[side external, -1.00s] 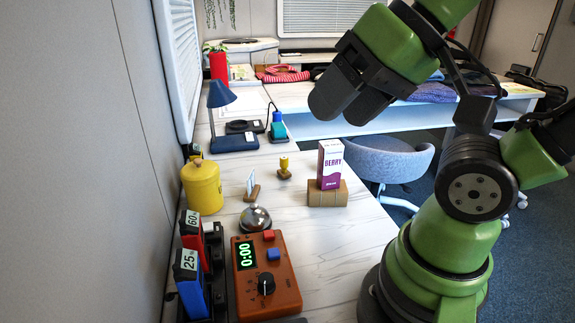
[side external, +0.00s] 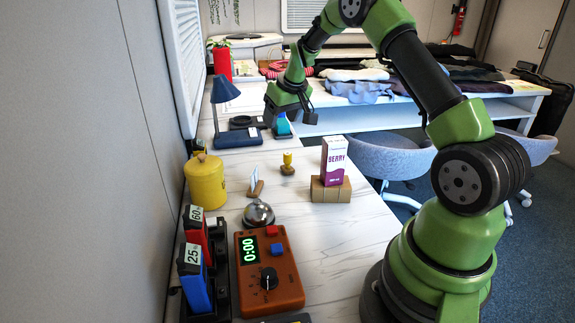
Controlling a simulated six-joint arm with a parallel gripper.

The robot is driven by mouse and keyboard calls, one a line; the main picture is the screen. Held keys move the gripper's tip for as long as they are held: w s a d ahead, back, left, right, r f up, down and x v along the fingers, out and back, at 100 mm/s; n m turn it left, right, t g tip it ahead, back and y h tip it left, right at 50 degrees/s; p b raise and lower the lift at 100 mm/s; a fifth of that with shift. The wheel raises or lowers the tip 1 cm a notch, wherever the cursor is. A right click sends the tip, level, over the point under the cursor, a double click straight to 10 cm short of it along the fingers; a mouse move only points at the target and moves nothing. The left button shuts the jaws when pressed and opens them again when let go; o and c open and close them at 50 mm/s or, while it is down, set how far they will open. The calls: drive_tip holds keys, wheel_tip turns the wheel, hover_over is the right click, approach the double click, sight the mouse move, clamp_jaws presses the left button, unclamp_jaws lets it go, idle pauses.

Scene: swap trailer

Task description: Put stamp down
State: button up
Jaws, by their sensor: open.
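A small yellow stamp-like piece (side external: 287,163) stands upright on a small brown base on the white marbled table. It is free of my gripper, with clear table around it. My gripper (side external: 290,114) is at the far part of the table, beyond the stamp. It points down with its dark fingers open, at a small teal and blue object (side external: 282,127). The fingers partly hide that object, and I cannot tell whether they touch it.
A blue lamp (side external: 226,115) stands left of my gripper. Nearer are a yellow canister (side external: 205,181), a small card stand (side external: 255,184), a bell (side external: 258,213), a BERRY carton (side external: 334,160) on a cardboard-brown block (side external: 330,190), and an orange timer box (side external: 268,273). Bare table lies right of the bell.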

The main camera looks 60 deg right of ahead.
sight(288, 154)
drive_tip(key=d+f, duration=0.1)
drive_tip(key=f, duration=0.1)
drive_tip(key=d+f, duration=0.1)
drive_tip(key=f, duration=0.1)
drive_tip(key=shift+d, duration=0.3)
drive_tip(key=f, duration=0.4)
drive_tip(key=shift+d+f, duration=0.2)
drive_tip(key=shift+f, duration=0.7)
drive_tip(key=shift+s+x, duration=0.2)
drive_tip(key=shift+x, duration=0.95)
drive_tip(key=shift+s+x, duration=0.2)
drive_tip(key=shift+x, duration=0.95)
drive_tip(key=shift+f, duration=0.2)
drive_tip(key=shift+c, duration=0.3)
drive_tip(key=c, duration=1)
drive_tip(key=shift+r, duration=0.15)
